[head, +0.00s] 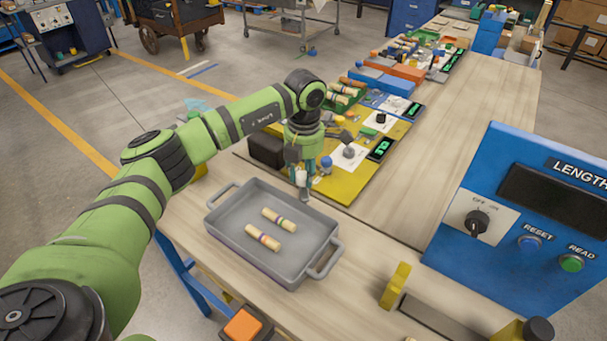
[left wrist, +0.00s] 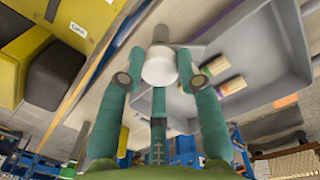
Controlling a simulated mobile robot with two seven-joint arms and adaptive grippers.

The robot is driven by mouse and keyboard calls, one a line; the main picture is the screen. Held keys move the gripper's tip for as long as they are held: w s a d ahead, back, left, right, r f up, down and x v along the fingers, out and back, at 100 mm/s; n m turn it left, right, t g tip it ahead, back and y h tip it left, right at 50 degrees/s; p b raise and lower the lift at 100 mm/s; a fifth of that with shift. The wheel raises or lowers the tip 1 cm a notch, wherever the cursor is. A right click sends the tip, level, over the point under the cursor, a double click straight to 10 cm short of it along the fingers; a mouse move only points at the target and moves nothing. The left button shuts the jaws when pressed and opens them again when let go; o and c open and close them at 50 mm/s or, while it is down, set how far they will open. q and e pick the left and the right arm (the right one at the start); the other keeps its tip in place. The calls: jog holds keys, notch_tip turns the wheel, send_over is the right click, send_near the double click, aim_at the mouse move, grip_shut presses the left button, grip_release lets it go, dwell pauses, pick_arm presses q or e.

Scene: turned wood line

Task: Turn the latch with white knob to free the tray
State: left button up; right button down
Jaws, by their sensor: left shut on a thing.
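The grey tray (head: 224,229) stands on the wooden table in the head view, with two turned wood pieces (head: 279,220) (head: 262,238) lying in it. The white knob (head: 300,180) of the latch is at the tray's far right side, by the yellow panel. My left gripper (head: 302,168) reaches down and is shut on this white knob. In the left wrist view the knob (left wrist: 159,67) sits between the teal fingers, with a grey metal part of the latch beyond it. The tray's rim (left wrist: 222,33) shows to the right there. The fingers partly hide the latch. My right gripper is not in view.
A yellow panel (head: 345,188) with knobs and a display lies behind the tray, beside a dark block (head: 266,149). A blue box (head: 530,220) marked LENGTH stands at right. A yellow piece (head: 395,286) stands near the front edge.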

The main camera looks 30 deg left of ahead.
aim_at(305, 176)
pick_arm(q)
jog(key=n, duration=0.4)
jog(key=shift+s+f+n+b, duration=0.1)
jog(key=shift+f+n+b, duration=0.1)
jog(key=shift+n+b, duration=0.15)
jog(key=shift+n, duration=2.25)
jog(key=o, duration=1.1)
jog(key=shift+o, duration=0.2)
jog(key=shift+r, duration=0.1)
jog(key=shift+r, duration=0.5)
notch_tip(305, 176, up, 11)
jog(key=shift+d, duration=0.2)
